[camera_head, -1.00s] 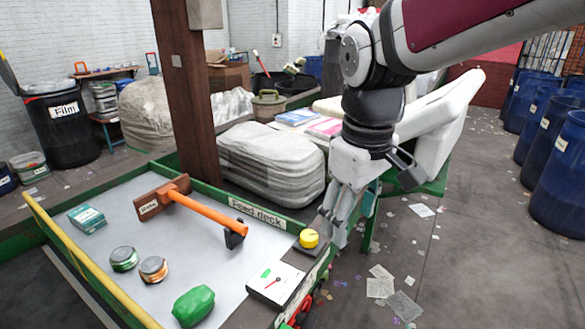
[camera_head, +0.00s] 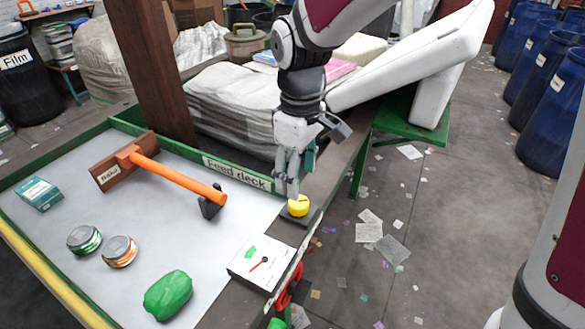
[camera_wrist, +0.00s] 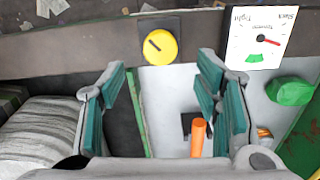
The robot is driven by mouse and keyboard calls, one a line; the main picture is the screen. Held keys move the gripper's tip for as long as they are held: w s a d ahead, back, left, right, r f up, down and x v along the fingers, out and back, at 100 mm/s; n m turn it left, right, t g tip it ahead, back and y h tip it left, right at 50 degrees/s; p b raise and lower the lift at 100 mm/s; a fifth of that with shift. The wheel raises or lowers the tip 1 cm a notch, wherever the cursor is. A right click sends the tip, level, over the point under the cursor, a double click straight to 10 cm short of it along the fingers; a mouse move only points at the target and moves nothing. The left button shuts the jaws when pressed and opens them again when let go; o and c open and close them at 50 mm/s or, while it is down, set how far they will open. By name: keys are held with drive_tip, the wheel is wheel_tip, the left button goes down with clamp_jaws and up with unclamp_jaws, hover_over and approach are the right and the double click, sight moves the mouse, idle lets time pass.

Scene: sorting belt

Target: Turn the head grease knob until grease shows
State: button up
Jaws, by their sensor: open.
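A round yellow knob (camera_head: 299,206) with a dark slot sits on a dark square base at the deck's corner. It also shows in the wrist view (camera_wrist: 160,47), ahead of the fingertips. My gripper (camera_head: 291,190) is just above and behind the knob. In the wrist view, my gripper (camera_wrist: 160,75) has its fingers wide apart with nothing between them. A white gauge (camera_head: 262,262) lies beside the knob, with a red needle and a green zone. In the wrist view the gauge (camera_wrist: 260,38) reads Tight, Slack and Tension. I see no grease and no grease label.
An orange-handled tool (camera_head: 175,175), two tins (camera_head: 84,239), a teal box (camera_head: 38,194) and a green lump (camera_head: 168,295) lie on the feed deck. A wooden post (camera_head: 150,70) and wrapped bale (camera_head: 235,105) stand behind. Blue barrels (camera_head: 553,125) stand right.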

sight(298, 201)
wheel_tip(298, 201, down, 7)
drive_tip(key=shift+f, duration=0.15)
drive_tip(key=shift+c, duration=0.4)
drive_tip(key=c, duration=1.1)
